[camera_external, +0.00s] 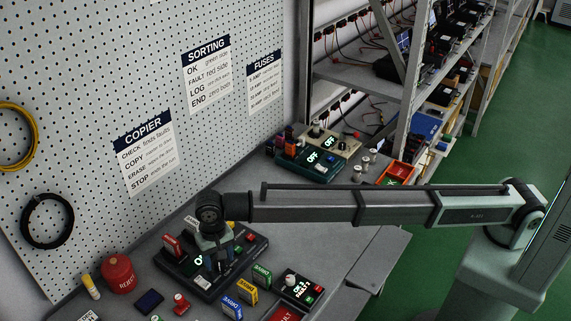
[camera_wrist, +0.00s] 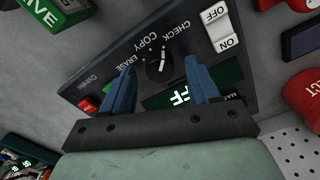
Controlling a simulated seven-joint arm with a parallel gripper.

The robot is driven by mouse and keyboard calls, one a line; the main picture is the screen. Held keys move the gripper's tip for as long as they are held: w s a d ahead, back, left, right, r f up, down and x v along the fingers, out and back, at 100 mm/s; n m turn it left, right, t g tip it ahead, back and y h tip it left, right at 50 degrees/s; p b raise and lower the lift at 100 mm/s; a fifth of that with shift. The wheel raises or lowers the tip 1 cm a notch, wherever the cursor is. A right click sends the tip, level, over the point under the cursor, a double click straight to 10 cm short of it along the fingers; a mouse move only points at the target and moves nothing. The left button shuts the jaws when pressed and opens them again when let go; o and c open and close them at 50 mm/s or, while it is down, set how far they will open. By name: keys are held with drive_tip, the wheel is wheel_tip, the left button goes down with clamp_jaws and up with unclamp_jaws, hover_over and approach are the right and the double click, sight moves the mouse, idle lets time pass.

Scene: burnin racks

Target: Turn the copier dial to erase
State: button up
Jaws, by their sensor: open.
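The copier (camera_external: 252,243) is a black box on the grey bench in the external view, partly hidden by my gripper (camera_external: 213,268). In the wrist view its black panel (camera_wrist: 85,75) carries a small black dial (camera_wrist: 157,67) with a white mark, and the words ERASE (camera_wrist: 124,58), COPY and CHECK around it. I cannot tell for sure which word the mark points at. My gripper (camera_wrist: 161,64) points down at the panel, open, with one blue finger on either side of the dial. Contact with the dial is not clear. A white OFF/ON switch (camera_wrist: 222,30) and a partly hidden lit display (camera_wrist: 180,98) are beside it.
A red REJECT container (camera_external: 118,274) stands left of the copier. Several coloured DRIVE blocks, such as a green one (camera_external: 261,276), and another small device (camera_external: 300,288) are in front. The sorting devices (camera_external: 305,163) stand farther back. A pegboard (camera_external: 90,110) rises behind.

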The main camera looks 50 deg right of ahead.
drive_tip(key=shift+f, duration=0.4)
drive_tip(key=c, duration=1)
